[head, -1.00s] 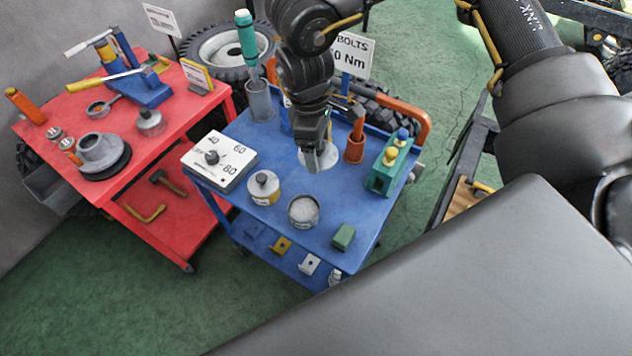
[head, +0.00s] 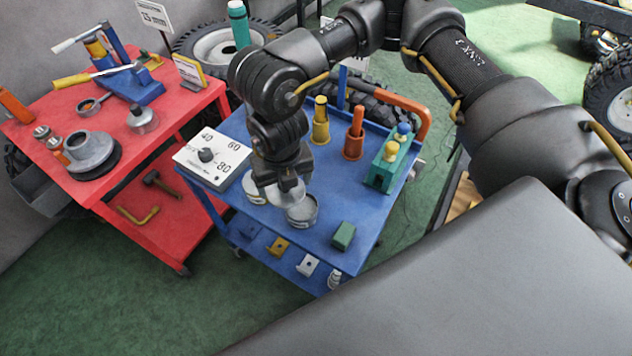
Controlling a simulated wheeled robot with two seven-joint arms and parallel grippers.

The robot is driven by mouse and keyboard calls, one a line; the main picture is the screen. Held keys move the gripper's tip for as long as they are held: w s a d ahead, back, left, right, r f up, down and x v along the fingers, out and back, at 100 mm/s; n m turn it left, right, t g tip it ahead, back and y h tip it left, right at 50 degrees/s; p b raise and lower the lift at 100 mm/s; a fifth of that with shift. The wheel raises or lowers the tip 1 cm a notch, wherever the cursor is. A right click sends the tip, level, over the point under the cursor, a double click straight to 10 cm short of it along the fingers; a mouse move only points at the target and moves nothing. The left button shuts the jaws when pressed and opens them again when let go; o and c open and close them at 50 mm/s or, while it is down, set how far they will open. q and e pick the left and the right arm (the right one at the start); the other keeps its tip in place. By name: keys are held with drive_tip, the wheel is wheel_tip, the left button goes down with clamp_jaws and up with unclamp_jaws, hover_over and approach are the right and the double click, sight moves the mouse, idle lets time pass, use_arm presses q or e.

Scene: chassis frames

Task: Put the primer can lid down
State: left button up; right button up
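My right gripper (head: 281,182) points down over the blue cart and appears shut on a pale round disc, the primer can lid (head: 284,194). The lid appears just above the front of the cart, overlapping an open round can (head: 302,214) in the picture. I cannot tell whether lid and can touch. The gripper hides most of the grip. A second can (head: 250,188) stands to the left, partly hidden behind the gripper and lid. My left gripper is not in view.
The blue cart (head: 345,203) also holds a white dial box (head: 211,158), a yellow holder (head: 320,122), an orange holder (head: 354,135), a green rack (head: 388,165) and a green block (head: 343,235). A red table (head: 58,110) with tools stands left. The cart's middle right is clear.

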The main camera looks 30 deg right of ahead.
drive_tip(key=shift+a+n, duration=0.15)
drive_tip(key=shift+n, duration=0.25)
drive_tip(key=shift+w+d+f, duration=0.15)
drive_tip(key=shift+w+d, duration=0.05)
drive_tip(key=shift+d, duration=0.05)
drive_tip(key=w+d+f, duration=0.2)
drive_tip(key=d+f, duration=0.1)
drive_tip(key=w+d+f, duration=0.2)
drive_tip(key=d+f, duration=0.1)
drive_tip(key=d, duration=0.1)
drive_tip(key=w+d+f, duration=0.3)
drive_tip(key=d, duration=0.1)
drive_tip(key=shift+f+p, duration=0.1)
drive_tip(key=shift+p, duration=0.25)
drive_tip(key=shift+w+d+f, duration=0.1)
drive_tip(key=shift+d+f, duration=0.1)
drive_tip(key=shift+f, duration=1.65)
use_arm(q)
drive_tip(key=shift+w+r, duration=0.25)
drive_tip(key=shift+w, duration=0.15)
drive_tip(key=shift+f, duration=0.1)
